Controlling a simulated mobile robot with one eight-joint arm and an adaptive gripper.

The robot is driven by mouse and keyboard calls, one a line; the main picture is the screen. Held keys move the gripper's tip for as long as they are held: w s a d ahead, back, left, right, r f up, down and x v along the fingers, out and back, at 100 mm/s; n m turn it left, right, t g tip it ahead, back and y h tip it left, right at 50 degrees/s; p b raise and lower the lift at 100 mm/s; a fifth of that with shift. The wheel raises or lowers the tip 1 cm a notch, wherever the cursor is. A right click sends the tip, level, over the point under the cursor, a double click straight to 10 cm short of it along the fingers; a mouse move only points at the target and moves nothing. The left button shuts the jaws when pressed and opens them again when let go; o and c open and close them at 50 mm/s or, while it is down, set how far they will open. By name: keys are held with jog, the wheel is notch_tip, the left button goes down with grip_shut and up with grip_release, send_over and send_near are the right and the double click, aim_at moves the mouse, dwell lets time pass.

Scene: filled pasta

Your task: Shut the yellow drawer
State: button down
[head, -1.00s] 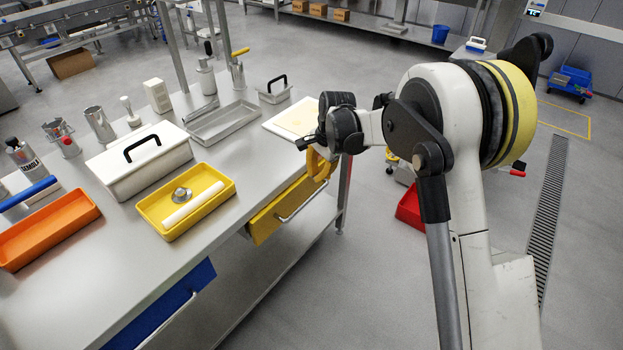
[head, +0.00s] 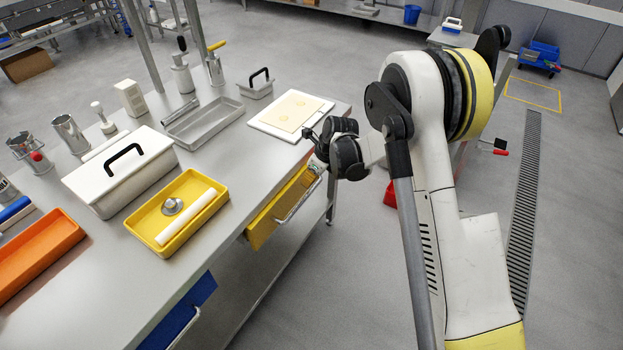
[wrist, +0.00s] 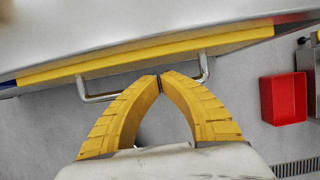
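The yellow drawer (head: 265,221) is under the worktop's edge, with a metal bar handle (head: 298,201) on its front. In the wrist view its front (wrist: 150,52) is a thin yellow strip just below the worktop edge, and the handle (wrist: 100,98) stands out from it. How far the drawer sticks out is hard to tell. My gripper (wrist: 160,82) has its yellow fingertips together, with nothing seen between them. The tips overlap the handle's middle in the picture; contact is unclear. In the head view my wrist hides most of the fingers, beside the drawer's far end.
A blue drawer (head: 190,308) with its own handle is nearer along the same bench. The worktop (head: 235,150) carries a yellow tray (head: 150,235), a white lidded box (head: 95,190) and a white board (head: 318,108). A red bin (wrist: 283,98) stands to the right.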

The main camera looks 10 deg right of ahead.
aim_at(298, 180)
jog(key=shift+b+x, duration=0.55)
jog(key=shift+x, duration=1.25)
jog(key=shift+w+a, duration=0.45)
jog(key=shift+a, duration=0.2)
jog(key=shift+w+a, duration=0.45)
jog(key=shift+a, duration=0.2)
jog(key=shift+r, duration=0.1)
